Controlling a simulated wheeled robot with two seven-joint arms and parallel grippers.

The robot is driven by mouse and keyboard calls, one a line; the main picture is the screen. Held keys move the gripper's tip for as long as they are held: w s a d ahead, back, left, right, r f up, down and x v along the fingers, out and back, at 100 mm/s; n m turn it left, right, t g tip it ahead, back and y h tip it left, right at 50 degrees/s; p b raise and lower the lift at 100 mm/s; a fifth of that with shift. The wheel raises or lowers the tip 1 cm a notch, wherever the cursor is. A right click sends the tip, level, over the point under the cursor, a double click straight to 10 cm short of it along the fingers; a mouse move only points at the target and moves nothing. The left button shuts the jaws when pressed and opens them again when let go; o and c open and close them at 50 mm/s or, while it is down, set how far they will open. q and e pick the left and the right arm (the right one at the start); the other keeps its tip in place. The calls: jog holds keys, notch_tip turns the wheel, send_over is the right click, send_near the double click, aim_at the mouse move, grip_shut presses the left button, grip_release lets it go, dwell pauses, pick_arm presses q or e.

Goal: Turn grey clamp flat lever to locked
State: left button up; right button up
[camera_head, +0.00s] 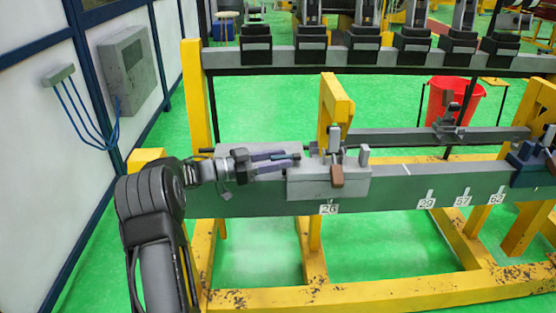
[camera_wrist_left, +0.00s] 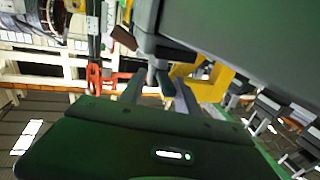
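The grey clamp (camera_head: 328,184) is a block on the long grey beam, above the number 26 tag. An upright grey post (camera_head: 334,140) and a brown tab (camera_head: 337,176) stand on it. My left gripper (camera_head: 298,158) reaches in from the left, level with the clamp's top, its fingertips at the clamp's left end. Its two fingers are apart, with nothing clearly held. In the left wrist view the fingers (camera_wrist_left: 158,88) point at small grey parts, with the brown tab (camera_wrist_left: 122,40) beyond. Which part is the flat lever, and whether the fingers touch it, I cannot tell. My right gripper is not in view.
The grey beam (camera_head: 400,189) runs right on a yellow frame (camera_head: 380,297). A yellow post (camera_head: 336,103) stands just behind the clamp. A blue-grey clamp (camera_head: 531,165) sits at the far right. A red bucket (camera_head: 462,98) stands behind. A white wall (camera_head: 60,190) is at left.

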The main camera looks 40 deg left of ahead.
pick_arm(q)
jog(key=v, duration=0.7)
jog(key=shift+s+a+b, duration=0.3)
jog(key=shift+b, duration=0.15)
dwell(0.6)
